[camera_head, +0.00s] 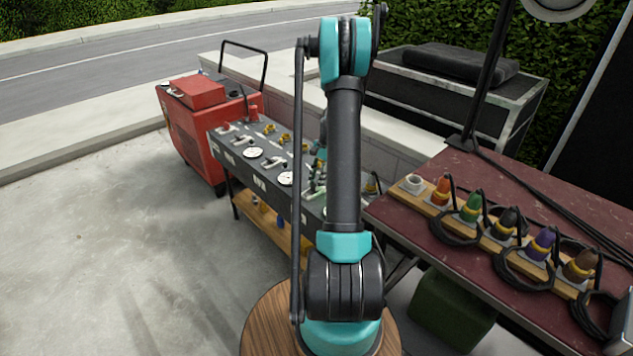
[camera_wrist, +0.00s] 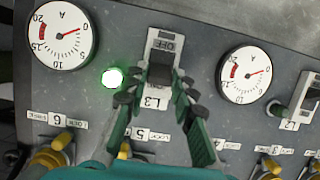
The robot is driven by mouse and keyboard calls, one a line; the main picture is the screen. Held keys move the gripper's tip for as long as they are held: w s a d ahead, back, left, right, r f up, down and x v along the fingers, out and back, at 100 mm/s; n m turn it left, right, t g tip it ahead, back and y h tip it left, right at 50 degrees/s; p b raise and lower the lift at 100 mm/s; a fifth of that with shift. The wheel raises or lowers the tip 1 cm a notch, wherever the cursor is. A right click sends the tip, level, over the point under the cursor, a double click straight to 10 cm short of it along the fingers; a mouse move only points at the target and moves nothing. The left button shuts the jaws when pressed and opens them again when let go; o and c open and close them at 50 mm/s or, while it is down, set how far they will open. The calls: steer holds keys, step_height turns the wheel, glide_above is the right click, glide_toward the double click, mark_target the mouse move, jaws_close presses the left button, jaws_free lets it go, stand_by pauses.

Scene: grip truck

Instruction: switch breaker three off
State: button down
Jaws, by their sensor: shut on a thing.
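The breaker marked L3 has a pale switch plate (camera_wrist: 166,42) with an OFF marking at its top in the wrist view. Its black lever (camera_wrist: 160,72) stands between the fingers of my gripper (camera_wrist: 158,88), which is shut on it. The fingertips partly hide the lever and the lower plate. A green lamp (camera_wrist: 112,78) glows to the left of the breaker. In the head view, my gripper (camera_head: 318,172) is at the grey panel (camera_head: 232,139), mostly hidden behind my arm.
Round gauges flank the breaker, one on the left (camera_wrist: 62,36) and one on the right (camera_wrist: 244,75). Another breaker (camera_wrist: 304,98) is at the right edge. Yellow connectors (camera_wrist: 50,155) line the bottom. A red table (camera_head: 430,215) with coloured plugs stands right of my arm.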

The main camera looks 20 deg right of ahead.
steer(key=h, duration=0.1)
steer(key=a+t+h, duration=0.1)
steer(key=shift+s+a+r+h, duration=0.15)
steer(key=shift+s+a+h, duration=0.1)
steer(key=shift+h, duration=0.05)
steer(key=a+t+h, duration=0.1)
steer(key=h, duration=0.1)
steer(key=shift+s+a+h, duration=0.1)
steer(key=shift+s+h, duration=0.05)
steer(key=shift+h, duration=0.15)
steer(key=shift+s+a+f+t+h, duration=0.15)
steer(key=shift+a+t+h, duration=0.15)
steer(key=shift+h, duration=0.5)
steer(key=shift+s+a+f+t+h, duration=0.15)
steer(key=shift+a+t+h, duration=0.15)
steer(key=shift+h, duration=0.5)
steer(key=shift+s+a+f+t+h, duration=0.1)
steer(key=shift+a+f+t+h, duration=0.2)
steer(key=shift+h, duration=0.5)
steer(key=shift+r, duration=0.15)
steer(key=c, duration=1.2)
jaws_free()
steer(key=v, duration=1.2)
steer(key=shift+a, duration=0.2)
